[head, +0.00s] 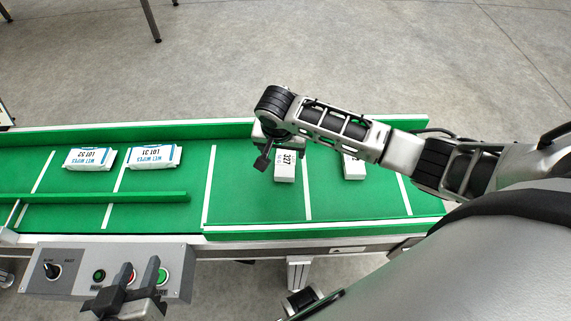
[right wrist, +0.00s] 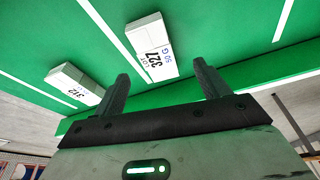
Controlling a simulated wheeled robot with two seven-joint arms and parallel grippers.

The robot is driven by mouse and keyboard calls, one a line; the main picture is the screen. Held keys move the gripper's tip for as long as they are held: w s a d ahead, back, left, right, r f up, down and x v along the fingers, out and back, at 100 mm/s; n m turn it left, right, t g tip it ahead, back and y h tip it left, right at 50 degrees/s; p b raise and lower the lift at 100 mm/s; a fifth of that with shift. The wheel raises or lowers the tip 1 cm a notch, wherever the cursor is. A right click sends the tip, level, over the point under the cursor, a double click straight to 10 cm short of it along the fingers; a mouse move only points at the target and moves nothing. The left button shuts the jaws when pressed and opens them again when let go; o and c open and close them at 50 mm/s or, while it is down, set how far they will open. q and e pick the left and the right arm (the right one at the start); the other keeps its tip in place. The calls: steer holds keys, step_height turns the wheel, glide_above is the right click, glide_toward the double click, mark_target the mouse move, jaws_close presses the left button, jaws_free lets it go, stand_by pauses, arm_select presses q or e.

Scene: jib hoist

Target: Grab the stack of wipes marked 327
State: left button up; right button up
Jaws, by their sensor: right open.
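The stack of wipes marked 327 (head: 285,167) is a white block on the green conveyor, partly hidden by my right arm in the head view. In the right wrist view, stack 327 (right wrist: 150,48) lies beyond my right fingertips, roughly between their lines, with its printed label showing. My right gripper (head: 266,157) is open and empty; its two fingers also show in the right wrist view (right wrist: 163,72). My left gripper (head: 138,272) is over the control panel, its two dark fingers apart with nothing visible between them.
A stack marked 312 (right wrist: 74,86) lies near 327; in the head view this stack (head: 353,167) is partly behind my arm. Two wet wipes packs, LOT 32 (head: 89,158) and LOT 31 (head: 153,156), lie further left. The control panel (head: 75,273) has a knob and buttons.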

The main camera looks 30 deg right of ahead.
mark_target(285, 160)
steer(key=shift+w+d+f, duration=0.1)
steer(key=shift+d+f, duration=0.05)
steer(key=shift+f, duration=0.4)
steer(key=b+x, duration=0.1)
steer(key=x, duration=0.2)
steer(key=shift+d+f+b, duration=0.25)
steer(key=shift+f+b, duration=0.1)
steer(key=shift+b, duration=0.05)
steer(key=shift+f, duration=0.5)
steer(key=shift+c, duration=1.3)
steer(key=c, duration=0.8)
